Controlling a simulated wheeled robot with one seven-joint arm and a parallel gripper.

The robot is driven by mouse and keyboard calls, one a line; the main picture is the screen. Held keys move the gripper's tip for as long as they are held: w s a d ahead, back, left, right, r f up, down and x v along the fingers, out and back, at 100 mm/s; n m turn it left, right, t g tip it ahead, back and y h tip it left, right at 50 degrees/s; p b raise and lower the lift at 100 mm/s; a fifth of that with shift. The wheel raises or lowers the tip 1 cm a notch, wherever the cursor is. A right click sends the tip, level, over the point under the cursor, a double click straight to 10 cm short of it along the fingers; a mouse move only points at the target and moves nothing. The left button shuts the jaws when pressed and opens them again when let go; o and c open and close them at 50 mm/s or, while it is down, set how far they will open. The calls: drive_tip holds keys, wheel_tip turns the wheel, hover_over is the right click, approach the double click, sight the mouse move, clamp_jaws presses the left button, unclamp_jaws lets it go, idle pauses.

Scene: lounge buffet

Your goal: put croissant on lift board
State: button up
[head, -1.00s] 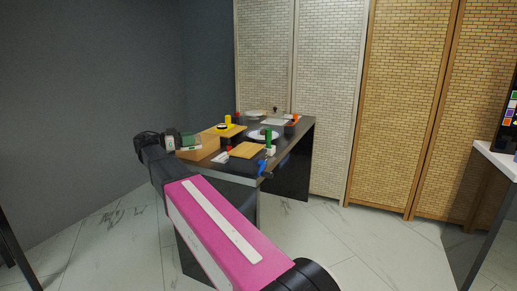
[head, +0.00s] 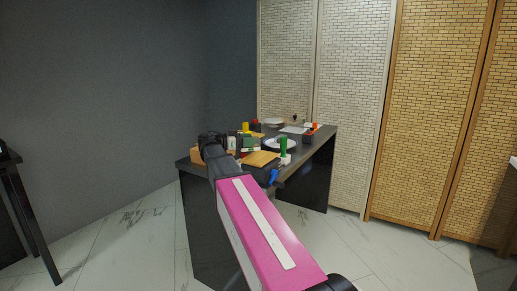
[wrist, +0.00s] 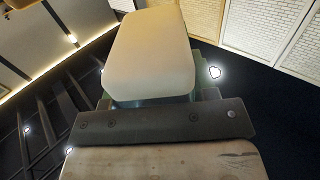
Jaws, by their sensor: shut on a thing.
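My gripper (head: 240,143) is at the near left of the dark table in the head view. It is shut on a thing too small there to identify. The wrist view shows a smooth cream block (wrist: 150,55) beyond a dark bar, with green edges behind it; I cannot tell whether this block is the held thing. No croissant can be made out for certain. A flat tan board (head: 262,159) lies on the near part of the table, to the right of my gripper. I cannot tell whether it is the lift board.
The dark table (head: 312,150) also bears white plates (head: 283,144), a green upright piece (head: 283,146), a blue piece (head: 273,176) and a wooden box (head: 195,155), partly behind my arm. Panels stand behind the table. Open floor (head: 120,235) lies at the left.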

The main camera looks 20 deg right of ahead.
sight(258, 137)
drive_tip(key=d, duration=0.4)
drive_tip(key=shift+s+d, duration=0.1)
drive_tip(key=shift+s, duration=0.15)
drive_tip(key=shift+d+f, duration=0.1)
drive_tip(key=shift+f, duration=1.65)
drive_tip(key=shift+f, duration=0.15)
drive_tip(key=o, duration=0.9)
drive_tip(key=a, duration=0.4)
drive_tip(key=w+a, duration=0.1)
drive_tip(key=a, duration=0.7)
drive_tip(key=shift+w, duration=0.25)
